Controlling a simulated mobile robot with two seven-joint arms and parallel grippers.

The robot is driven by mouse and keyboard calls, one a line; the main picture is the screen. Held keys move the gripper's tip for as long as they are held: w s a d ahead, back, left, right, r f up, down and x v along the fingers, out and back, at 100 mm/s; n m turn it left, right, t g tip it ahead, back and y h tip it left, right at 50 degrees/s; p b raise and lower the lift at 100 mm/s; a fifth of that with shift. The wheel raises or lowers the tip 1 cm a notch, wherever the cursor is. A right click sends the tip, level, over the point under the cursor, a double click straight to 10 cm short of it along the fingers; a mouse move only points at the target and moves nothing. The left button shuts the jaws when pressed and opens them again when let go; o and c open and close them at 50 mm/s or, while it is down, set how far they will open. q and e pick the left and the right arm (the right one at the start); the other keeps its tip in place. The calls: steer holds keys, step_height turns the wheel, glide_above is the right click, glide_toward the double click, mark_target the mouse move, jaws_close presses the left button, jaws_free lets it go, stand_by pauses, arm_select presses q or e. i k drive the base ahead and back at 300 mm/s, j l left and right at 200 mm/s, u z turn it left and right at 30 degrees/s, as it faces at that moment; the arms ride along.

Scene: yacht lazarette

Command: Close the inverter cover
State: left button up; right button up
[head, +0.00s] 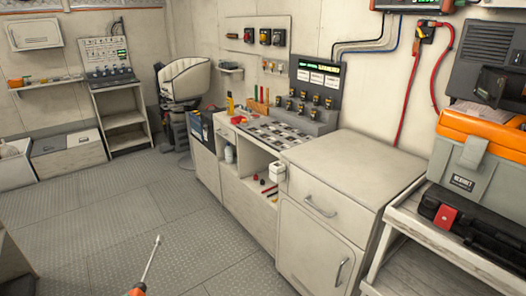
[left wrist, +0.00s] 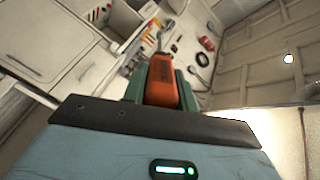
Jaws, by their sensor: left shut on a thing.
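My left gripper (left wrist: 162,72) shows in the left wrist view, its green fingers shut around the orange handle of a screwdriver (left wrist: 161,86). In the head view the screwdriver (head: 150,262) rises from the bottom edge, its shaft pointing up over the floor; the gripper itself is below the frame. A dark grey wall unit (head: 487,45) with louvres is at the far right of the head view. A dark panel (head: 492,84) juts from its lower part; I cannot tell for sure whether this is the inverter cover. My right gripper is not in view.
An orange-and-grey toolbox (head: 478,150) and a black case (head: 455,215) stand on a shelf unit (head: 410,229) below the wall unit. A cream cabinet (head: 350,175) and a workbench (head: 245,180) line the wall. The metal floor (head: 110,225) is clear.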

mark_target(487, 89)
steer(key=z, duration=0.4)
steer(key=i+j+z, duration=0.2)
steer(key=z, duration=0.2)
steer(key=i+j+z, duration=0.45)
steer(key=i+j, duration=0.25)
steer(key=j, duration=0.3)
steer(key=i+j+z, duration=0.15)
steer(key=j, duration=0.2)
steer(key=i+j, duration=0.2)
steer(key=j, duration=0.15)
steer(key=i+z, duration=0.05)
